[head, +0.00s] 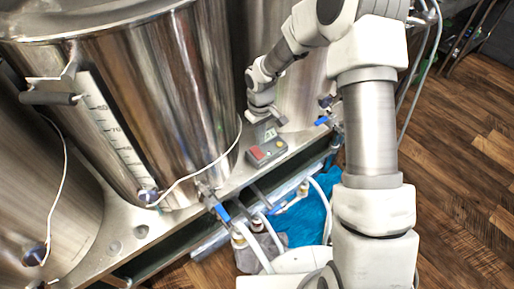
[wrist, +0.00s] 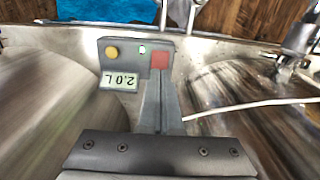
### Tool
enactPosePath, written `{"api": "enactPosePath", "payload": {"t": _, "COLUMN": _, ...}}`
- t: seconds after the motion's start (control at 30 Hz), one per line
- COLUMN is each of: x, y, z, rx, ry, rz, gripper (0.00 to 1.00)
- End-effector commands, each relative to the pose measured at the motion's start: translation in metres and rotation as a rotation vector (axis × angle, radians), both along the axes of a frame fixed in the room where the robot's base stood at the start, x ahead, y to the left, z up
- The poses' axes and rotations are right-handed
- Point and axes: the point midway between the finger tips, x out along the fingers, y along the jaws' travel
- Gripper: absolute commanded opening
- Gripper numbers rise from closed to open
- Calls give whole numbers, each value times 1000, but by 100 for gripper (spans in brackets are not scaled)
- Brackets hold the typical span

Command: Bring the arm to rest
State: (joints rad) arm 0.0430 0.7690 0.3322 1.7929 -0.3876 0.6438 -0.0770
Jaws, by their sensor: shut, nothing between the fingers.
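My arm reaches forward and bends down on the right of the head view. My gripper (head: 280,119) is shut and empty, just above and behind a grey control box (head: 268,152). In the wrist view my gripper (wrist: 158,80) shows its shut fingers pointing at the red button (wrist: 160,60) of that box. The box also has a yellow button (wrist: 112,52), a small green light (wrist: 142,49) and a display (wrist: 119,80) reading 2.0 L. I cannot tell whether the fingertips touch the box.
Large steel vessels (head: 165,100) stand on a metal bench (head: 140,232) close to my gripper. Blue-handled valves (head: 222,212), white hoses and a thin cable (head: 205,168) lie around the bench front. A blue cloth-like thing (head: 305,218) is below. Wooden floor (head: 465,180) is clear at right.

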Motion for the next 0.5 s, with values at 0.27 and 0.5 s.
{"api": "enactPosePath", "payload": {"t": 0.27, "x": 0, "y": 0, "z": -1, "rx": -1, "ry": 1, "rz": 0, "gripper": 0}}
{"api": "enactPosePath", "payload": {"t": 0.5, "x": 0, "y": -1, "z": 4, "rx": -3, "ry": -4, "rz": -3, "gripper": 0}}
